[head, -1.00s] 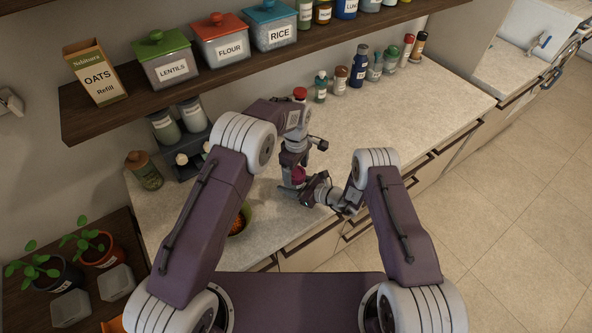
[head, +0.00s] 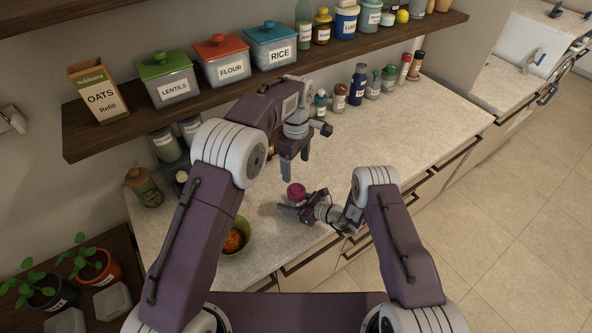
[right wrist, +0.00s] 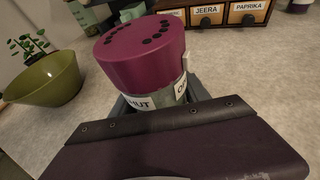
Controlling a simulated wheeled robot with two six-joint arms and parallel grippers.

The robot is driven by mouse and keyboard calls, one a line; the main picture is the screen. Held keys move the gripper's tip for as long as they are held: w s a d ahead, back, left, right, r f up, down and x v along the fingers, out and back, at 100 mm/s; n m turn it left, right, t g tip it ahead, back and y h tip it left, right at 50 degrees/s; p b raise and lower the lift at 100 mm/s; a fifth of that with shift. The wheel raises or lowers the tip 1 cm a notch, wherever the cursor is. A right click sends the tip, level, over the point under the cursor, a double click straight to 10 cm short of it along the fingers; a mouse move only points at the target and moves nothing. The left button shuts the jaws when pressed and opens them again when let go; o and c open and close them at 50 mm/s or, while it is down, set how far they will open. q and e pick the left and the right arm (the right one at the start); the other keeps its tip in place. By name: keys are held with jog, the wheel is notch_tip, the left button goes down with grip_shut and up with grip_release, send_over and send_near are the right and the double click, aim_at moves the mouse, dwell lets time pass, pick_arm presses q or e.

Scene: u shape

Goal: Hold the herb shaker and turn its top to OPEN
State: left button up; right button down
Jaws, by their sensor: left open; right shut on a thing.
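The herb shaker has a wide magenta top (head: 297,191) with dark holes. It stands low over the counter in the head view, gripped near the counter's front edge. In the right wrist view its magenta top (right wrist: 143,52) is large, above a pale body with label pieces reading "HUT" at the front and "O…" at the right. My right gripper (head: 288,207) is shut on the shaker's body. My left gripper (head: 294,168) is open and empty, pointing down just above the top and apart from it. The lower body is hidden by my right gripper.
A green bowl (head: 236,238) with orange contents stands left of the shaker. Bottles and jars (head: 358,84) line the back of the counter. A shelf (head: 130,124) with canisters overhangs the left. The counter to the right (head: 430,125) is clear.

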dwell(0.3)
jog(key=shift+c, duration=2.3)
grip_release()
jog(key=v, duration=1.2)
